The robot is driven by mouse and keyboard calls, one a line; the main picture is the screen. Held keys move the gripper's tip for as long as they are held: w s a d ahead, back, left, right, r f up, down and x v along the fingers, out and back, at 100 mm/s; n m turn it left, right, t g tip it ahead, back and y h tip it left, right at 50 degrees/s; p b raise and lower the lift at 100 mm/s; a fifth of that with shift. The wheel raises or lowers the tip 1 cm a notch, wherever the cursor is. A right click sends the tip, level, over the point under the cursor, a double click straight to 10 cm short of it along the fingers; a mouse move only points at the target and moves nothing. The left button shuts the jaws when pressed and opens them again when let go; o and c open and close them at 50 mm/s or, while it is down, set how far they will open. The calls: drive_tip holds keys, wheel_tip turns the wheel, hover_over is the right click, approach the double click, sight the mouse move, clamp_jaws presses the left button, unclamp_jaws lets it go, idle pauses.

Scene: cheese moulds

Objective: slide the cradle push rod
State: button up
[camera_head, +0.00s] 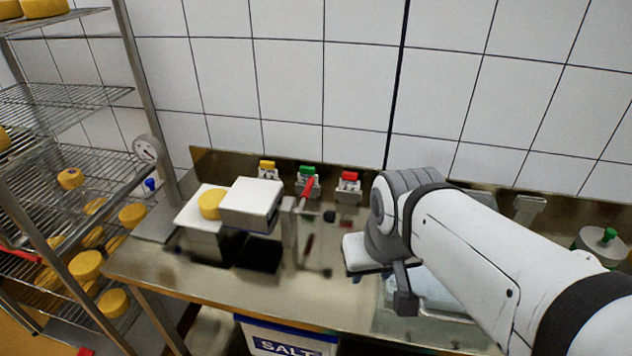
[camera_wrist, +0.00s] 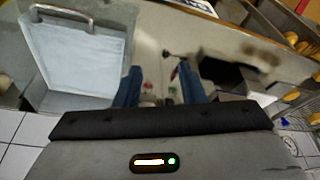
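The cradle stand (camera_head: 289,225) is on the steel bench, left of my arm. A white block (camera_head: 250,203) is held up beside it. A thin rod with a dark round knob (camera_head: 329,216) reaches right from the stand, near a red lever (camera_head: 307,188). In the wrist view a dark knob (camera_wrist: 166,54) on a short rod appears beyond the fingers, slightly blurred. My gripper (camera_wrist: 160,92) has its two blue fingers spread apart with nothing held between them. In the head view my gripper hangs right of the knob, apart from it, partly hidden by its own body.
A yellow cheese (camera_head: 210,205) sits on a white block at left. Yellow, green and red clamps (camera_head: 348,187) stand along the back wall. A wire rack (camera_head: 70,180) holds several cheeses.

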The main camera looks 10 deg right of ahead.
drive_tip(key=shift+o, duration=0.5)
drive_tip(key=shift+s+a, duration=0.1)
drive_tip(key=shift+o, duration=0.9)
drive_tip(key=shift+w, duration=0.2)
drive_tip(key=shift+o, duration=0.3)
drive_tip(key=w+a+f+m+g+y+b, duration=0.1)
drive_tip(key=w+m+g+y, duration=0.1)
drive_tip(key=w+m, duration=0.4)
drive_tip(key=shift+a+f+m+g+y, duration=0.15)
drive_tip(key=shift+m+g+y, duration=0.25)
drive_tip(key=m+t+y+b, duration=0.2)
drive_tip(key=m+y, duration=0.9)
drive_tip(key=m, duration=0.9)
approach(326, 214)
drive_tip(key=x, duration=0.3)
drive_tip(key=p+x, duration=0.1)
drive_tip(key=x, duration=0.2)
drive_tip(key=w+p+x, duration=0.1)
drive_tip(key=x, duration=0.3)
drive_tip(key=shift+f, duration=0.4)
drive_tip(key=shift+c, duration=0.5)
